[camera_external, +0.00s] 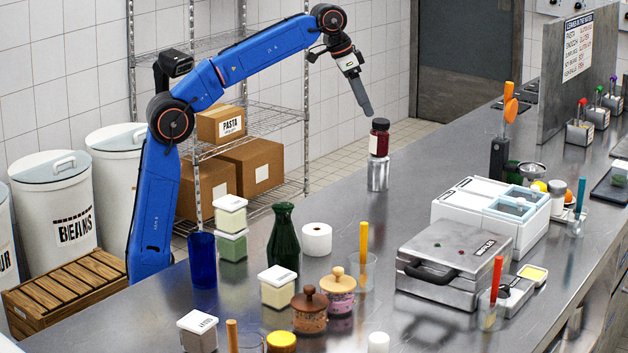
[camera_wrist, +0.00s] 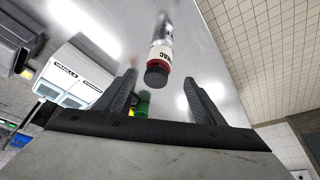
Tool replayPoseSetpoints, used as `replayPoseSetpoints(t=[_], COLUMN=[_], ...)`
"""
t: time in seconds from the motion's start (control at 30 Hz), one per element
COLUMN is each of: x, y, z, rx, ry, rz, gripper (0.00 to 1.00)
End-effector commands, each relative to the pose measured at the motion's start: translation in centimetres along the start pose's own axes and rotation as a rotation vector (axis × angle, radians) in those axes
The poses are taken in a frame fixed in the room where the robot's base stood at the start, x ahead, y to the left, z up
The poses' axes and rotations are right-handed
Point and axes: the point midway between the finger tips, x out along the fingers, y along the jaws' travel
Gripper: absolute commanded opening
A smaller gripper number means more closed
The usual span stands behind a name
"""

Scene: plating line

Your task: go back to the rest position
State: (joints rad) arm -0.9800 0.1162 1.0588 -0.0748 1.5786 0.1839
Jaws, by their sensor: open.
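My gripper (camera_external: 364,103) is raised above the steel counter (camera_external: 340,210), just up and left of a dark-capped jar. In the wrist view its two fingers (camera_wrist: 164,98) stand wide apart with nothing between them. The jar (camera_external: 379,140) has dark red contents and stands upright on a shiny metal can (camera_external: 378,174). In the wrist view the jar (camera_wrist: 159,62) shows beyond the fingertips, its dark cap toward the camera. The gripper appears apart from the jar.
A waffle iron (camera_external: 454,262) and a white bin unit (camera_external: 490,215) stand to the right. Stacked containers (camera_external: 231,231), a green bottle (camera_external: 284,240) and a blue glass (camera_external: 203,260) crowd the near left. A wire shelf (camera_external: 260,118) with boxes stands behind the arm. The counter's far middle is mostly clear.

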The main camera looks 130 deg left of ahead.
Motion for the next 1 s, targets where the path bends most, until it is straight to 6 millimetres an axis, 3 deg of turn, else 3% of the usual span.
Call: replayPoseSetpoints(t=[0.17,0.53,1.0], x=[-2.5,-8.6,-12.2], y=[1.1,4.2,7.2], z=[2.6,12.8,26.9], rx=[0.038,0.177,0.353], ry=[0.027,0.108,0.209], rz=[-0.007,-0.036,-0.081], gripper=[0.63,0.63,0.63])
